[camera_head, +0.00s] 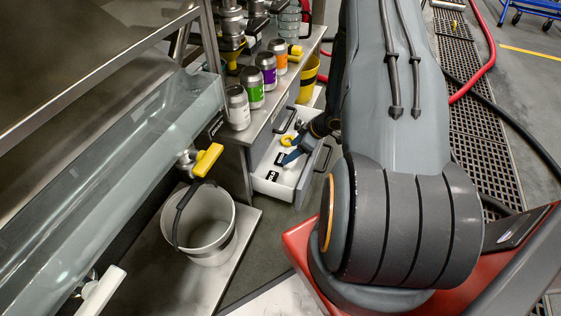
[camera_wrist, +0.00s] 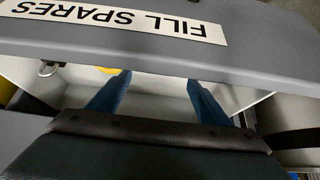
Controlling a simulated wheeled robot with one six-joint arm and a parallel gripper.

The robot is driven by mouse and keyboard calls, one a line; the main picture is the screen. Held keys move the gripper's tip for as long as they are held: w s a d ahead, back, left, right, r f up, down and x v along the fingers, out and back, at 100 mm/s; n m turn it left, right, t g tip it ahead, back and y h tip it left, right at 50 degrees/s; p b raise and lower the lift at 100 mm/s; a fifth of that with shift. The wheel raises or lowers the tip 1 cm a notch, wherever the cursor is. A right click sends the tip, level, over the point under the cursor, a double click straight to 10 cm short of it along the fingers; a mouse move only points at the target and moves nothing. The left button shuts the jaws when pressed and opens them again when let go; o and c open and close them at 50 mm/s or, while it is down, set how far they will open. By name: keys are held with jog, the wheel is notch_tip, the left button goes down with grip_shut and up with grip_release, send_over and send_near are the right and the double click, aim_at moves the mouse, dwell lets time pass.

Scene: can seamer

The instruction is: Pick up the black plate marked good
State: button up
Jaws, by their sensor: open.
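An open drawer (camera_head: 287,187) with a white inside holds small black plates. One black plate (camera_head: 272,176) lies near its front left corner, and another black piece (camera_head: 280,159) lies behind it. Their markings are too small to read, so I cannot tell which is marked good. My gripper (camera_head: 291,157) has blue fingers and is over the drawer, to the right of the black pieces. In the wrist view my gripper (camera_wrist: 156,80) is open with its fingers apart and nothing between them. No black plate can be made out for certain there.
A grey panel labelled FILL SPARES (camera_wrist: 115,17) crosses the wrist view close ahead of the fingers. A yellow ring (camera_head: 287,141) lies in the drawer. Cans (camera_head: 237,107) stand on the counter above. A white bucket (camera_head: 207,228) stands left of the drawer.

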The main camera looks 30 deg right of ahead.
aim_at(281, 158)
jog(key=shift+b+x, duration=1.95)
jog(key=shift+x, duration=1)
jog(key=c, duration=1.1)
jog(key=shift+r, duration=0.15)
